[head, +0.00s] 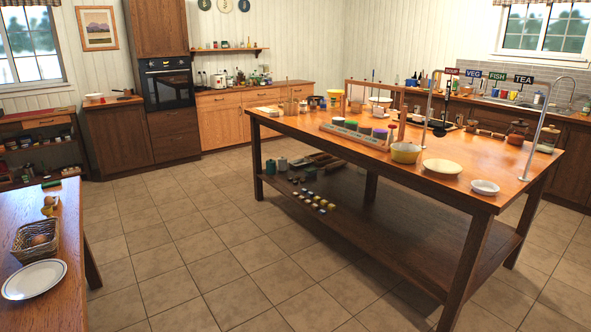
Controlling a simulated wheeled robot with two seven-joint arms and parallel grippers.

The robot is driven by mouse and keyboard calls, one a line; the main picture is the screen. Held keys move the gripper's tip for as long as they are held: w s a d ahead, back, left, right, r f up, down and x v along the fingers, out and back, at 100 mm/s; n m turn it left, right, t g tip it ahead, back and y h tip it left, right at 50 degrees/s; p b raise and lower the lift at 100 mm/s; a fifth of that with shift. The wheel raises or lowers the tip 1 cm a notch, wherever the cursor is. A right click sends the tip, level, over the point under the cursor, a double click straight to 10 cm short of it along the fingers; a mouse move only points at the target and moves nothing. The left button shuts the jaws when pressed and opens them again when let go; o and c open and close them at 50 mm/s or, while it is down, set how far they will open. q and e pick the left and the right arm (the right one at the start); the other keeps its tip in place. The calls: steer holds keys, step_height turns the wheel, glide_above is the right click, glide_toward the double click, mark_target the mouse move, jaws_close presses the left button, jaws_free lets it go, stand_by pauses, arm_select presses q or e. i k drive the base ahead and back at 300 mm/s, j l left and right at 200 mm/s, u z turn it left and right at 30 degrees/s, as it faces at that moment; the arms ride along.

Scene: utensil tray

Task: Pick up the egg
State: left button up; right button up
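A brown, rounded thing that looks like the egg (39,240) lies in a woven basket (22,247) on the wooden table at the lower left. The basket wall partly hides it. A small yellowish object (49,207) stands just behind the basket; it is too small to name for sure. Neither of my grippers is in view.
A white plate (34,280) lies in front of the basket on the left table (66,305). A large wooden island table (330,165) holding bowls, a rack and signs stands at the centre right. The tiled floor (190,260) between the tables is clear.

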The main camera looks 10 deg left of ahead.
mark_target(48, 201)
steer(key=i+u, duration=0.3)
steer(key=i, duration=0.3)
steer(key=i+l+u, duration=0.3)
steer(key=i, duration=0.3)
steer(key=i+j+u, duration=0.25)
steer(key=i+u, duration=0.15)
steer(key=i, duration=0.3)
steer(key=i+u, duration=0.35)
steer(key=i, duration=0.35)
steer(key=i+l+u, duration=0.1)
steer(key=i+u, duration=0.3)
steer(key=i, duration=0.3)
steer(key=i+l+u, duration=0.1)
steer(key=i+u, duration=0.35)
steer(key=i+l+u, duration=0.2)
steer(key=u, duration=0.2)
steer(key=i+l+u, duration=0.7)
steer(key=l+u, duration=0.2)
steer(key=i+l+u, duration=0.2)
steer(key=l+u, duration=0.25)
